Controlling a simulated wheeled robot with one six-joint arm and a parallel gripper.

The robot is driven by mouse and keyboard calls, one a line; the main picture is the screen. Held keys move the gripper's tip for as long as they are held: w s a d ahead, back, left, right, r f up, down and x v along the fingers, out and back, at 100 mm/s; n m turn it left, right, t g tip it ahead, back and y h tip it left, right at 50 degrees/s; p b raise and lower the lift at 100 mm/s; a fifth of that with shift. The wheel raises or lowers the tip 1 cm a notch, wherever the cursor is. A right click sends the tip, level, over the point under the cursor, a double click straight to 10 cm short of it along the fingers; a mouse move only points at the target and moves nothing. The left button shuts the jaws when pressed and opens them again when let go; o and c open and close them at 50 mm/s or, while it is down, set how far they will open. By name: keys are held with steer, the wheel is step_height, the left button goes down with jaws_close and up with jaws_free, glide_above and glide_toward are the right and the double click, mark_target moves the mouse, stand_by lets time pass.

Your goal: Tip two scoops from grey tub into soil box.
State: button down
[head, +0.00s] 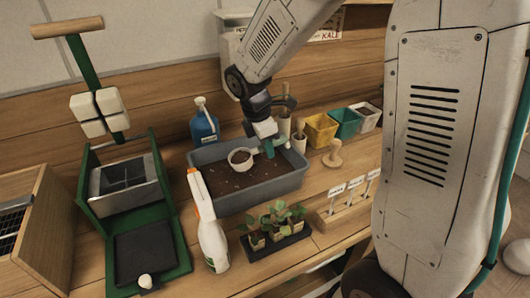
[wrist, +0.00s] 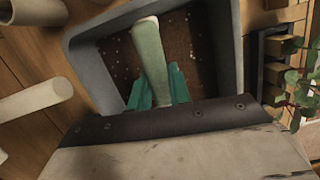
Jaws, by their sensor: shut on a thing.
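The soil box (head: 290,187) is a wide blue-grey bin with dark, speckled soil; its rim also shows in the wrist view (wrist: 82,62). My gripper (head: 268,146) is over the box, shut on the handle of a scoop. The scoop's pale round cup (head: 233,162) is over the soil, opening up, with brown material inside. In the wrist view the pale green handle (wrist: 149,50) stands between my teal fingers (wrist: 158,88); the cup is hidden there. The pale grey tub (head: 369,119) with dark contents is at the right end of the tub row.
Yellow (head: 320,130) and green (head: 346,122) tubs stand beside the grey one. A white spray bottle (head: 211,230) and seedling tray (head: 276,240) are before the box; a blue bottle (head: 204,125) is behind. A green press (head: 135,190) stands left, a wooden stamp (head: 333,155) right.

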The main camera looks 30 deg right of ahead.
steer(key=shift+s+d+r+y, duration=0.1)
steer(key=shift+d+r+y, duration=0.3)
steer(key=shift+r, duration=0.75)
steer(key=shift+w+d+r+y, duration=0.15)
steer(key=shift+r+y, duration=0.3)
steer(key=shift+r, duration=0.75)
steer(key=shift+s+d+r+y, duration=0.15)
steer(key=shift+d+r+y, duration=0.25)
steer(key=shift+r, duration=0.75)
steer(key=c, duration=1.9)
jaws_free()
jaws_close()
